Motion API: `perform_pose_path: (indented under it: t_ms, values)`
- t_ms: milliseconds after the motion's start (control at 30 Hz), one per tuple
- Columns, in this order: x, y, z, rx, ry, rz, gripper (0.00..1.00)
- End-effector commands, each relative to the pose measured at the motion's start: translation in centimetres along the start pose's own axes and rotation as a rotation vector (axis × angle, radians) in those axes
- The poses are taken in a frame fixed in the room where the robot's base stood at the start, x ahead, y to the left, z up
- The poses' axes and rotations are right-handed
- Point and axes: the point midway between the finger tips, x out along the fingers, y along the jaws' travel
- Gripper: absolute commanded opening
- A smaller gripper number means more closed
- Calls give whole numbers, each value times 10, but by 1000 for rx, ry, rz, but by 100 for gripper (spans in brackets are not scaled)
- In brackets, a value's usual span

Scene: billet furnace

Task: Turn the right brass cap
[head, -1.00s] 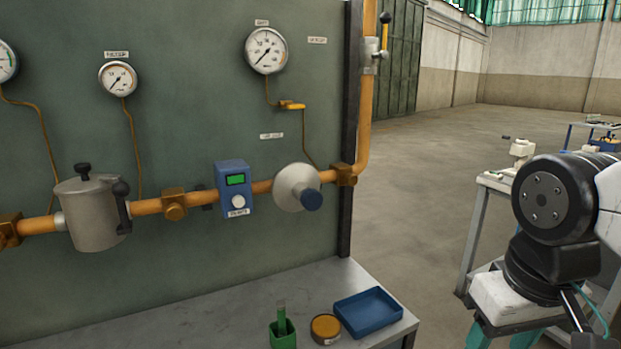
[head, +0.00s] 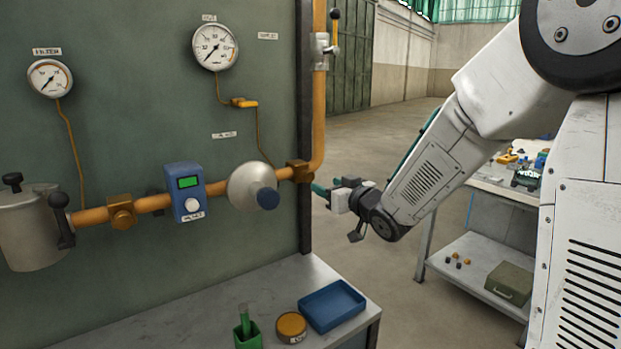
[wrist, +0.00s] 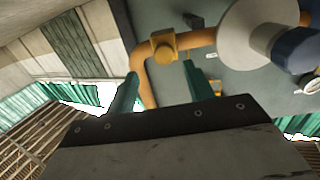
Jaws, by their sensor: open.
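The right brass cap sits on a square brass fitting (head: 299,171) at the pipe bend, at the panel's right edge. It also shows in the wrist view (wrist: 163,50), beyond and between my fingertips. My gripper (head: 322,190) is open, just right of and slightly below that fitting in the head view, pointing at the panel. In the wrist view its two green fingers (wrist: 160,72) are spread with nothing between them; they look apart from the fitting. Another brass fitting with a round cap (head: 122,212) sits further left on the pipe.
A grey round housing with a blue end (head: 254,187) sticks out close left of the right fitting. A blue box with a green display (head: 186,192) is further left. Below, a bench holds a blue tray (head: 331,306), a round tin (head: 291,326) and a green holder (head: 247,337).

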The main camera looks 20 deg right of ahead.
Motion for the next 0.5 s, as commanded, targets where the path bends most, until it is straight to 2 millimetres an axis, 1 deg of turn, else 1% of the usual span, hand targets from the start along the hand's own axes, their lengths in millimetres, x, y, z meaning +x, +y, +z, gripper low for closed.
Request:
perform_pose_path:
  t_ms: [167,267,500]
  values:
    - [12,-4,0,10,47,-38,52]
    - [25,-4,-1,10,49,-38,52]
    - [63,-5,-3,10,48,-37,52]
